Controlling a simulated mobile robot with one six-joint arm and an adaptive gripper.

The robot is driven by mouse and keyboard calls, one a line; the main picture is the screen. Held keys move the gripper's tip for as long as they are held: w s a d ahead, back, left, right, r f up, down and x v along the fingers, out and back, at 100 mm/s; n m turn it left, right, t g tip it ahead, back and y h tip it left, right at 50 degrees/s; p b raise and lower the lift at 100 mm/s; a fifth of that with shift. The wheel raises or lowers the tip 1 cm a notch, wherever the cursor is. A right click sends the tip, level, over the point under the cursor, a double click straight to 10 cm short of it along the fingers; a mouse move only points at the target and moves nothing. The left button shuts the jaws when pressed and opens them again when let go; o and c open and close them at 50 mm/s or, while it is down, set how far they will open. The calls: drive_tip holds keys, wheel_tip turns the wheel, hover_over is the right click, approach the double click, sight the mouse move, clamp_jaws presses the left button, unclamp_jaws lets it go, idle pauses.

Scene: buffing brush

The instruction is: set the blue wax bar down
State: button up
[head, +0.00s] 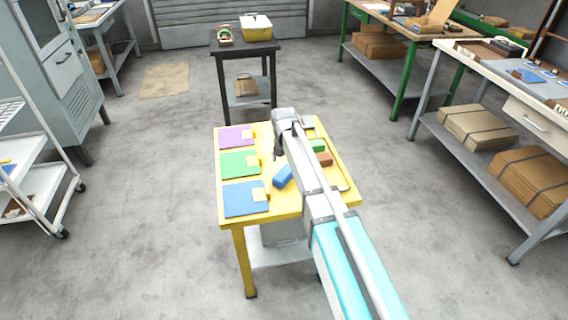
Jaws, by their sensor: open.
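The blue wax bar (283,176) lies at an angle near the middle of the yellow table (285,211), right of the colored mats. My arm crosses just to its right. My gripper (278,153) is small in the head view, dark at its tip, and open. It shows beyond the bar, apart from it in the picture; its exact height is hard to tell. A blue mat (241,199), a green mat (236,164) and a purple mat (234,138) lie along the table's left side.
A green bar (318,146) and a brown bar (324,159) lie right of my arm, which partly hides that side. A dark table (262,47) with a yellow box (256,27) stands behind. Workbenches stand right, a white cart (40,165) left. Floor between is clear.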

wheel_tip(320, 180, up, 7)
drive_tip(key=p, duration=0.6)
drive_tip(key=shift+f, duration=0.15)
idle(0.8)
drive_tip(key=s+d+m, duration=2.2)
drive_tip(key=s+m, duration=0.1)
drive_tip(key=m, duration=0.7)
drive_tip(key=r+n+p, duration=0.2)
drive_tip(key=n, duration=2.8)
hover_over(284, 172)
drive_tip(key=shift+s+f, duration=0.1)
drive_tip(key=shift+f, duration=0.15)
